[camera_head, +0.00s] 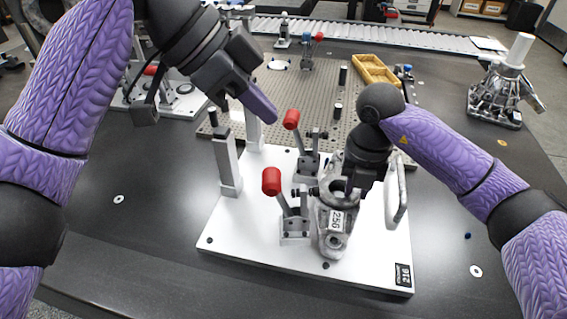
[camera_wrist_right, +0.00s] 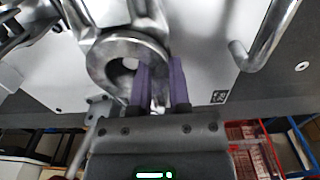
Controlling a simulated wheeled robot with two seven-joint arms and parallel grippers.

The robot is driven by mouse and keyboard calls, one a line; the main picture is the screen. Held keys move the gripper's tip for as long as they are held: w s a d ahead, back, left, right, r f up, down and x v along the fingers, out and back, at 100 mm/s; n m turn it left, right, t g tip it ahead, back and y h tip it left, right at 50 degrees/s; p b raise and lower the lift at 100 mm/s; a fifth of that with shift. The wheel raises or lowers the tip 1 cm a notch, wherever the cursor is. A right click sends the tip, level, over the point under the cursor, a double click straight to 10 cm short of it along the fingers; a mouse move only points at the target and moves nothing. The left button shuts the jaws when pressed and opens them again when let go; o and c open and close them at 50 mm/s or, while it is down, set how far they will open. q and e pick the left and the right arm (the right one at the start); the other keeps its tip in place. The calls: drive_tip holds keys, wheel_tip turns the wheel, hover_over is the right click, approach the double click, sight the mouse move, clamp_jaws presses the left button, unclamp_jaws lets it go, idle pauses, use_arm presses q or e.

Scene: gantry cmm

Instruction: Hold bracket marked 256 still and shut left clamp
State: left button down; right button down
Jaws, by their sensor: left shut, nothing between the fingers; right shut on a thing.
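The bracket marked 256 (camera_head: 331,243) is a grey metal casting on a white fixture plate (camera_head: 250,248). My right gripper (camera_head: 352,185) is shut on its upper part; in the right wrist view the purple fingers (camera_wrist_right: 161,72) pinch beside the bracket's ring (camera_wrist_right: 104,62). Two red-handled toggle clamps stand left of the bracket, a front one (camera_head: 271,182) and a back one (camera_head: 291,120). Both handles stand up, leaning left. My left gripper (camera_head: 259,104) is shut and empty, above the plate's back, just left of the back clamp handle. The right gripper's fingertips are partly hidden in the head view.
Grey posts (camera_head: 227,163) rise at the plate's left side. A bent metal handle (camera_head: 397,190) stands right of the bracket. A perforated plate (camera_head: 330,75) with a yellow tray (camera_head: 376,70) lies behind. Another casting (camera_head: 497,98) stands far right. The dark table is clear at front left.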

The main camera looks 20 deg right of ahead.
sight(279, 196)
use_arm(q)
drive_tip(key=shift+s+d+m+g+y, duration=0.3)
drive_tip(key=shift+s+m, duration=0.1)
drive_tip(key=shift+s, duration=0.3)
drive_tip(key=f, duration=0.3)
drive_tip(key=d+f, duration=0.1)
drive_tip(key=f, duration=0.2)
drive_tip(key=d+f, duration=0.1)
drive_tip(key=f, duration=0.1)
drive_tip(key=shift+s+d+f, duration=0.25)
drive_tip(key=shift+s+f, duration=0.1)
drive_tip(key=shift+f, duration=0.05)
drive_tip(key=shift+w+a+f, duration=0.1)
drive_tip(key=shift+a+f, duration=0.05)
drive_tip(key=shift+a, duration=0.35)
drive_tip(key=shift+a, duration=0.1)
drive_tip(key=shift+w+a+h, duration=0.15)
drive_tip(key=shift+a+h, duration=0.1)
drive_tip(key=shift+h, duration=0.15)
